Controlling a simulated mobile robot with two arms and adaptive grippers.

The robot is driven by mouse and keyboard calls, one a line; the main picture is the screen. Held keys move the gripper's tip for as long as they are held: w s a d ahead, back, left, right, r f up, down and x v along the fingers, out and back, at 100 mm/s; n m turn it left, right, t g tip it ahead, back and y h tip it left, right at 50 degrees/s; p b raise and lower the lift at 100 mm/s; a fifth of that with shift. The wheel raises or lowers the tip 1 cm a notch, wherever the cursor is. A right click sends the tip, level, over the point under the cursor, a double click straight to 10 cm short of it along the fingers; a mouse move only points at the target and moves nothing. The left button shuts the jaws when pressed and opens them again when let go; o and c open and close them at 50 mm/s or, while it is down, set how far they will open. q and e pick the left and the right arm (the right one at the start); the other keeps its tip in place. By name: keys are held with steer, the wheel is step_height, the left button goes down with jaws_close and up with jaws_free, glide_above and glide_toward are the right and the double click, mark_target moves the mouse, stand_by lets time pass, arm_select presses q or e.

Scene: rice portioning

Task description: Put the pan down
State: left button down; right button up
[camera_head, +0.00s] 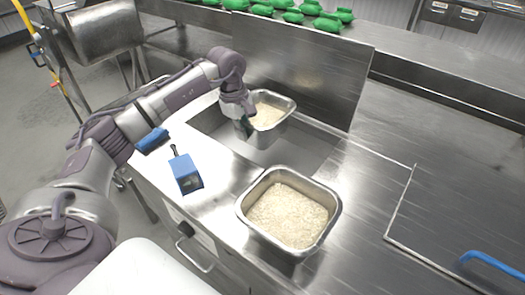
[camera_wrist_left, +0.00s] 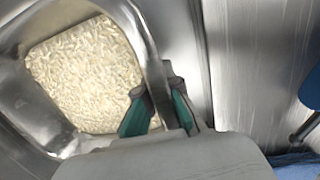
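A metal pan of rice (camera_head: 268,119) is at the left end of the recess in the counter, beside the upright panel. My left gripper (camera_head: 244,127) reaches down to its left rim. In the left wrist view, my left gripper (camera_wrist_left: 160,108) has one green finger inside the pan (camera_wrist_left: 152,45) and one outside, closed on the rim. The pan's underside is hidden, so I cannot tell whether it rests on anything. A second metal pan of rice (camera_head: 245,206) stands at the near edge of the recess. My right gripper is not in view.
The recess (camera_head: 300,152) is empty between the two pans. An upright metal panel (camera_head: 315,70) stands behind. A blue handle (camera_head: 492,263) is at lower right.

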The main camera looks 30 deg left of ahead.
arm_select(q)
step_height(320, 180, down, 5)
steer(key=shift+s+a+f+p, duration=0.1)
steer(key=shift+p, duration=0.3)
steer(key=shift+f, duration=0.5)
step_height(320, 180, down, 2)
steer(key=shift+f, duration=0.45)
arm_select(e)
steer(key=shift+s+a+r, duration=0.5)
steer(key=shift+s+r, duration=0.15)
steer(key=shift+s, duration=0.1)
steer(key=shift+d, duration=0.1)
arm_select(q)
steer(key=c, duration=1.8)
jaws_free()
steer(key=shift+s+f, duration=0.1)
steer(key=shift+f, duration=0.15)
steer(key=shift+c, duration=0.2)
steer(key=o, duration=0.5)
steer(key=shift+r, duration=0.1)
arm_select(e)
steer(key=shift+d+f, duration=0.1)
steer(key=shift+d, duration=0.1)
